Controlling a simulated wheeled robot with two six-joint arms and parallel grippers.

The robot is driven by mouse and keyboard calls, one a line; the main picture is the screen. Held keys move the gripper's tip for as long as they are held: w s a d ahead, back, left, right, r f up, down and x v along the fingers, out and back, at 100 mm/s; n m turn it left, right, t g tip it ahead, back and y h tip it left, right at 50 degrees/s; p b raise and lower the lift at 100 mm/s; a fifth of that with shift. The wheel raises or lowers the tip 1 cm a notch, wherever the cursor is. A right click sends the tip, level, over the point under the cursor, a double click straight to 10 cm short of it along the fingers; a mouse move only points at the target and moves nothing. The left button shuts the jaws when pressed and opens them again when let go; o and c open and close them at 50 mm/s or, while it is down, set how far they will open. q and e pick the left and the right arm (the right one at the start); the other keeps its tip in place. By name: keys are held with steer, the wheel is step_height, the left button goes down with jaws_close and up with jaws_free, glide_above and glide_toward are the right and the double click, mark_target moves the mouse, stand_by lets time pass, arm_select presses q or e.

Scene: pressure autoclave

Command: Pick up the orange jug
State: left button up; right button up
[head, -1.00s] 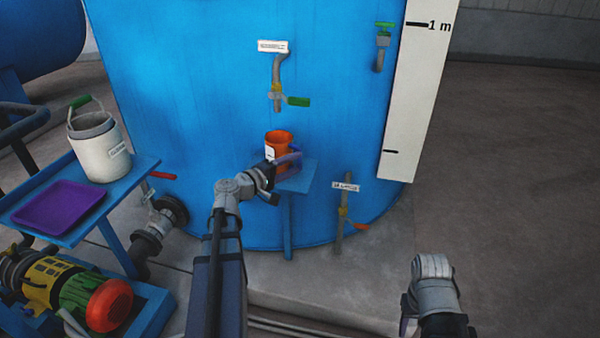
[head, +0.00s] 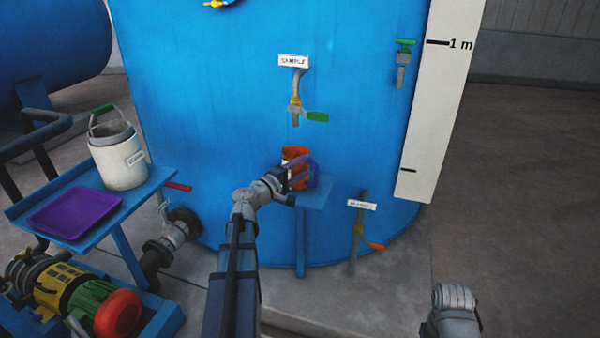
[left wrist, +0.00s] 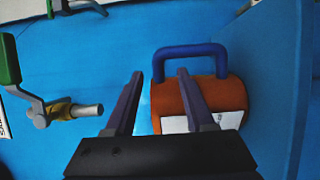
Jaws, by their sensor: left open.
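The orange jug (head: 296,153) stands upright on a small blue shelf (head: 318,193) against the big blue tank, below the sample tap. Its blue handle (head: 313,172) faces right. In the left wrist view the jug (left wrist: 228,95) appears turned sideways, with a white label and its blue handle (left wrist: 190,50). My left gripper (head: 300,174) is open in front of the jug. In the left wrist view its fingers (left wrist: 160,95) are apart; one overlaps the jug and handle, the other lies left of the handle. Contact cannot be told. Only part of my right wrist shows at the bottom edge.
The sample tap (head: 296,100) with a green lever hangs above the jug. A lower tap (head: 358,232) with a red lever is right of the shelf. A blue cart (head: 135,195) with a white bucket (head: 120,160) and purple tray (head: 75,212) stands left. Floor at right is clear.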

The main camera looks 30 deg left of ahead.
mark_target(308, 163)
arm_select(q)
steer(key=w, duration=0.3)
steer(key=shift+w+d, duration=0.3)
steer(key=shift+w, duration=0.05)
steer(key=shift+c, duration=0.3)
jaws_close()
stand_by(0.7)
